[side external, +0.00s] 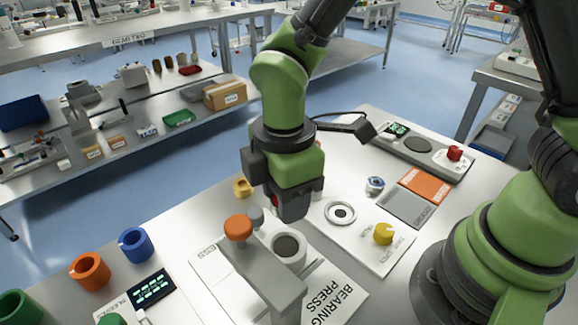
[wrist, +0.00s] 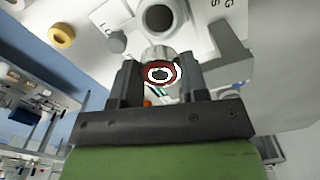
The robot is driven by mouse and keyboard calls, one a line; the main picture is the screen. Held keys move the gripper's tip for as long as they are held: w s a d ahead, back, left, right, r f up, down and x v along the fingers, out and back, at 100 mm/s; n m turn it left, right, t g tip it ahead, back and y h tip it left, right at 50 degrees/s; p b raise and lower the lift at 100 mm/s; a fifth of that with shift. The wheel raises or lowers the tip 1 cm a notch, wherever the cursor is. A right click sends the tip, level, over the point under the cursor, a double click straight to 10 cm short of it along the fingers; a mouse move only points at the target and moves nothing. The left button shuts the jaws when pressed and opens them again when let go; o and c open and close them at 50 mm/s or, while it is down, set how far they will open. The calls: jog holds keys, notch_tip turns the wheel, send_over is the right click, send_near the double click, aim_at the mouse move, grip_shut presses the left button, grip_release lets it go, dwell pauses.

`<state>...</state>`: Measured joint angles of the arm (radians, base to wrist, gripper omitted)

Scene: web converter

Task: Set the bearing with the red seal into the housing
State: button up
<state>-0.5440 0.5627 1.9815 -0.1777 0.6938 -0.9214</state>
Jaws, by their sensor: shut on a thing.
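My gripper (side external: 290,208) is shut on the bearing with the red seal; in the wrist view the bearing (wrist: 160,74) shows a red ring around a pale centre, between the two fingers. In the side view only a bit of red shows at the gripper, which hides most of the bearing. The housing (side external: 288,263), a pale round cup with a dark bore, stands at the bearing press (side external: 255,265). My gripper is above and just behind it. In the wrist view a pale round part with a dark bore (wrist: 158,20) lies beyond the bearing, apart from it.
The orange-knobbed press frame stands close at the housing's left. A flat ring (side external: 341,212), a blue-marked bearing (side external: 375,185) and a yellow knob (side external: 384,233) lie to the right. Orange (side external: 425,185) and grey (side external: 407,207) pads lie beyond. Coloured sleeves (side external: 90,271) stand at left.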

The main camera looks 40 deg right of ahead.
aim_at(286, 247)
jog(key=shift+f, duration=3.95)
jog(key=shift+f, duration=0.45)
jog(key=o, duration=1.3)
jog(key=shift+o, duration=0.2)
jog(key=shift+r, duration=3)
jog(key=shift+r, duration=0.1)
